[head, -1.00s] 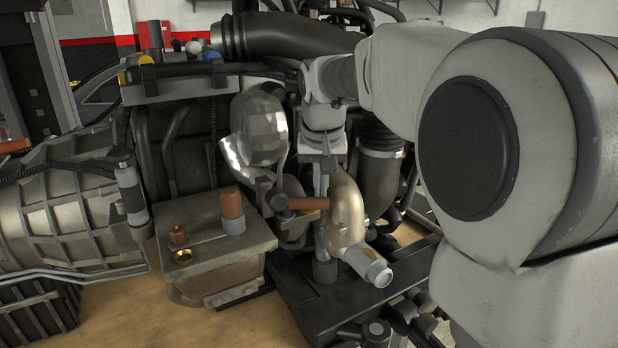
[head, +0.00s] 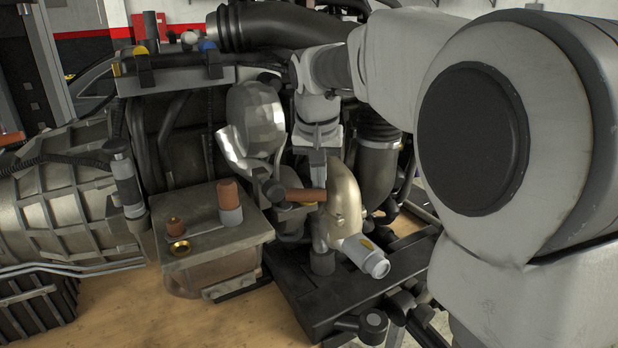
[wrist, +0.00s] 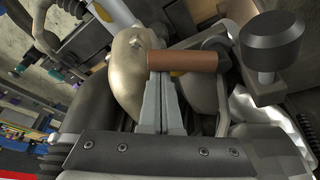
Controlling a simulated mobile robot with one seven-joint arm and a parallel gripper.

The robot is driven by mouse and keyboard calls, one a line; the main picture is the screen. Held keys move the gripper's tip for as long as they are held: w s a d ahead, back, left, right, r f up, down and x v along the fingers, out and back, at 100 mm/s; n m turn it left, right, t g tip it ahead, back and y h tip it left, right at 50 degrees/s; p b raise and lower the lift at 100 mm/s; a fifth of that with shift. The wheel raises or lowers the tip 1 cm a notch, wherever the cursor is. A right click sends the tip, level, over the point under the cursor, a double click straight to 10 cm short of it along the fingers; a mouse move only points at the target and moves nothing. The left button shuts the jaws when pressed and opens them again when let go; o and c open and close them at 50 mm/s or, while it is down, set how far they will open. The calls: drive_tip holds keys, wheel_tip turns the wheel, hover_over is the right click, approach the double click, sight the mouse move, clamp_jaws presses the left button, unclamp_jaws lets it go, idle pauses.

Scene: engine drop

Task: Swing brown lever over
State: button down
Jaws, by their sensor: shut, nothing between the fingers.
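The brown lever (head: 302,195) is a short cylinder on a dark pivot (head: 273,190), beside the beige curved pipe (head: 345,195) in the head view. It lies roughly level, with its free end toward the pipe. In the wrist view the lever (wrist: 190,62) lies across the tips of my gripper (wrist: 162,76), at its left end. My gripper's fingers are together, with nothing between them. In the head view my gripper (head: 318,172) points down at the lever's free end. I cannot tell for sure whether the tips touch the lever.
A metal tank (head: 205,245) with an upright brown-topped cap (head: 230,198) stands left of the lever. A rounded silver part (head: 257,120) rises behind it. A black knob (wrist: 272,42) sits right of the lever in the wrist view. Hoses and pipes crowd the space around my gripper.

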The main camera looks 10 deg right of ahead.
drive_tip(key=shift+s, duration=0.1)
drive_tip(key=m, duration=0.1)
drive_tip(key=s+m, duration=0.1)
drive_tip(key=s+m+h, duration=0.1)
drive_tip(key=m, duration=0.1)
drive_tip(key=shift+s+a+g+b, duration=0.2)
drive_tip(key=shift+a+g+b, duration=0.1)
drive_tip(key=shift+a+b, duration=0.1)
drive_tip(key=shift+s+a+m+g+h+b, duration=0.25)
drive_tip(key=shift+s+a+m, duration=0.35)
drive_tip(key=shift+s+m, duration=0.3)
drive_tip(key=shift+s+a+m+g+h+b, duration=0.25)
drive_tip(key=shift+s+a+m, duration=0.4)
drive_tip(key=shift+m, duration=0.45)
drive_tip(key=shift+r, duration=0.1)
